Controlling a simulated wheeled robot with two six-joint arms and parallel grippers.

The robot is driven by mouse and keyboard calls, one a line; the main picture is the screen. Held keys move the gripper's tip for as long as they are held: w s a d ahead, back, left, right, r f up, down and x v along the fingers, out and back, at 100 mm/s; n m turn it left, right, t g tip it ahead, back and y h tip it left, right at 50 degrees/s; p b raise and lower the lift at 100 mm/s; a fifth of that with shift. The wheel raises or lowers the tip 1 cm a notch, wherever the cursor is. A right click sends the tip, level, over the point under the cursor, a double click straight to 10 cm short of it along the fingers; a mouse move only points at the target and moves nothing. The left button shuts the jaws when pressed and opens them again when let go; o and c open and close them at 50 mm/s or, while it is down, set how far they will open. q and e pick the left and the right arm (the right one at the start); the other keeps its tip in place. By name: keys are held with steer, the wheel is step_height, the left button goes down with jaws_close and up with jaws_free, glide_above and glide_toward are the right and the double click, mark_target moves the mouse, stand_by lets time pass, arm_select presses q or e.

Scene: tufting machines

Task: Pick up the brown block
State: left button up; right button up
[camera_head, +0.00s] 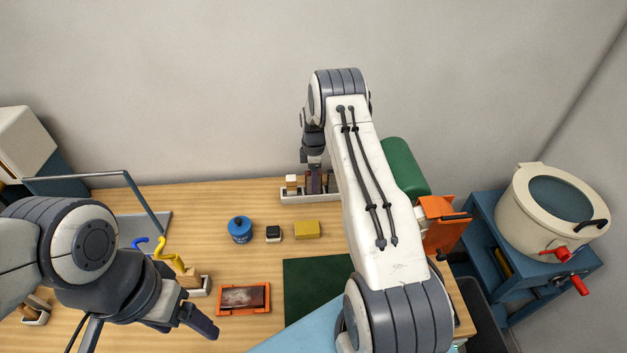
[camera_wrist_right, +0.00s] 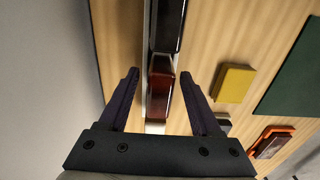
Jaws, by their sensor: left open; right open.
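The brown block (camera_wrist_right: 160,92), dark reddish brown, shows in the right wrist view between the two fingers of my right gripper (camera_wrist_right: 160,74). The fingers are spread with gaps on both sides of the block. In the head view my right gripper (camera_head: 313,178) points down at a white rack (camera_head: 297,199) by the wall and hides part of what stands there. A black glossy item (camera_wrist_right: 167,25) lies in line with the block, beyond the fingertips in the wrist view. My left gripper (camera_head: 188,322) is open and empty over the front left of the table.
A blue pot (camera_head: 239,230), a small black block (camera_head: 273,233) and a yellow block (camera_head: 306,230) stand mid-table. An orange-framed tray (camera_head: 243,299) and a dark green mat (camera_head: 310,285) lie nearer. A cream-topped item (camera_head: 291,182) stands in the rack.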

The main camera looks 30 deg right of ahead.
steer(key=shift+f, duration=0.4)
jaws_close()
steer(key=shift+r, duration=0.1)
